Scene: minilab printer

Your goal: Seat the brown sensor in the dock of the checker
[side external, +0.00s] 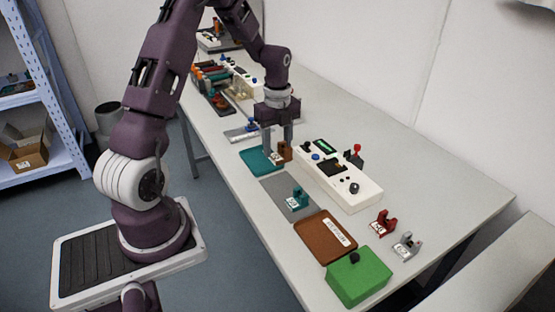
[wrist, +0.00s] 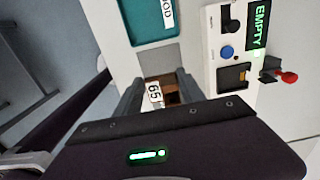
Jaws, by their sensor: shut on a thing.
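The brown sensor (side external: 285,151), a small block with a white label, is between the fingers of my gripper (side external: 277,140), which is shut on it. In the wrist view the brown sensor (wrist: 171,88) shows between the two grey fingers (wrist: 160,92). The checker (side external: 345,191) is a white box to the right of my gripper in the side view. In the wrist view the checker (wrist: 212,40) has a green display reading EMPTY, a blue button and a dark square recess (wrist: 233,77), which looks like the dock. The sensor is apart from the checker.
A teal tray (side external: 254,156) lies beside my gripper. A grey mat (side external: 275,187) bears a teal sensor (side external: 297,199). A brown tray (side external: 312,243), green box (side external: 358,277), red sensor (side external: 383,223) and silver sensor (side external: 406,246) are nearer. A red-knobbed lever (side external: 356,154) stands behind the checker.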

